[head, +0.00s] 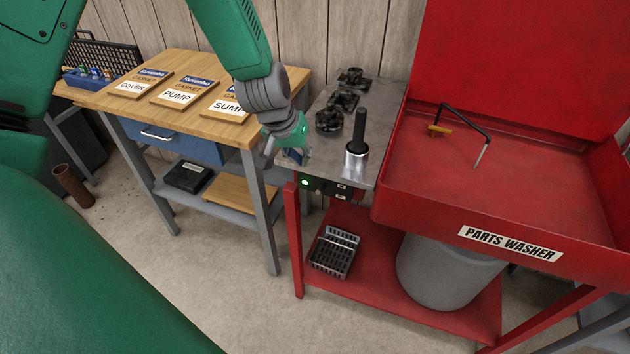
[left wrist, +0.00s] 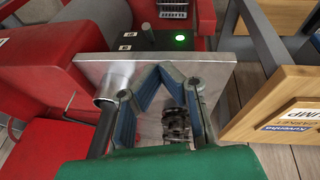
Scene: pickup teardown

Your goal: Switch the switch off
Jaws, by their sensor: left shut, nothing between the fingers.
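The black switch box (head: 325,188) hangs under the front edge of the grey metal shelf, with a lit green lamp (head: 305,182) and two small white labels. My left gripper (head: 292,156) is shut and empty, just above and left of the box at the shelf's left edge. In the left wrist view its fingers (left wrist: 160,72) meet over the shelf. My right gripper is out of view.
The red parts washer (head: 475,190) is at right. A wooden bench (head: 190,110) with gasket boxes stands at left, with a gap between.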

